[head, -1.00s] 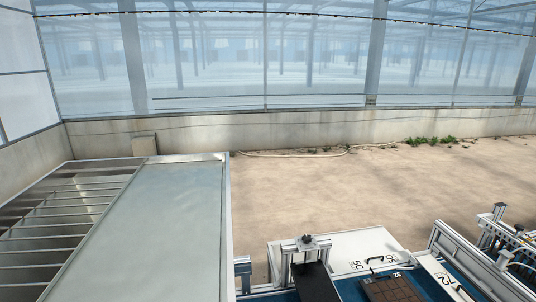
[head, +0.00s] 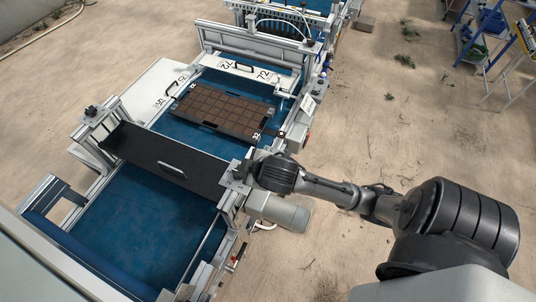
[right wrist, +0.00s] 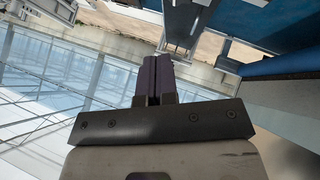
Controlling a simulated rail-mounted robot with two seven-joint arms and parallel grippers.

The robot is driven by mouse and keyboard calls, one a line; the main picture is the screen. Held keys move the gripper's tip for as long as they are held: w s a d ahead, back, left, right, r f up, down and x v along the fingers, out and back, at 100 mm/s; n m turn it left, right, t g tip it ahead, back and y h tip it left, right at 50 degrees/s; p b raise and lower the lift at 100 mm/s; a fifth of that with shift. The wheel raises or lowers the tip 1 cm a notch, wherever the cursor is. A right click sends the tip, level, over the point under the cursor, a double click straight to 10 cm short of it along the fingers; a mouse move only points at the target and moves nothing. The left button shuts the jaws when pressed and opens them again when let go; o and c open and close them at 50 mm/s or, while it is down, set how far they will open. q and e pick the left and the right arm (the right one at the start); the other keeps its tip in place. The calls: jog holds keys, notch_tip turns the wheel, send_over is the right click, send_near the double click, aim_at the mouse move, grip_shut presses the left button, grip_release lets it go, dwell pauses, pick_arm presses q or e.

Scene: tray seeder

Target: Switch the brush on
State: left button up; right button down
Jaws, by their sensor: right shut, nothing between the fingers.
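The seeder line shows in the head view, with a black cover (head: 135,147) with a handle spanning its blue belt (head: 140,225). A grey cylindrical motor (head: 283,212) sits at the cover's right end. I cannot pick out the brush or its switch for certain. My right arm reaches in from the right in the head view, its hand end beside the cover's right end, above the motor. My right gripper (right wrist: 158,80) is shut and empty in the right wrist view, its two dark fingers together. Contact with the machine cannot be told. My left gripper is not in view.
A brown celled tray (head: 225,108) lies on the belt beyond the cover. Sandy floor right of the line is mostly clear.

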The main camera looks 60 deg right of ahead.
jog(key=w+d+n+g+h+b, duration=0.1)
jog(key=w+d+g+b, duration=0.1)
jog(key=w+d, duration=0.5)
jog(key=w+d+g+h+b, duration=0.1)
jog(key=w+d+b, duration=0.15)
jog(key=d, duration=0.85)
jog(key=s+d+f+n+g+y, duration=0.3)
jog(key=f+n+g+y, duration=0.2)
jog(key=n, duration=0.9)
jog(key=shift+s+d+f+g+y, duration=0.35)
jog(key=shift+f+y, duration=0.8)
jog(key=shift+y, duration=0.45)
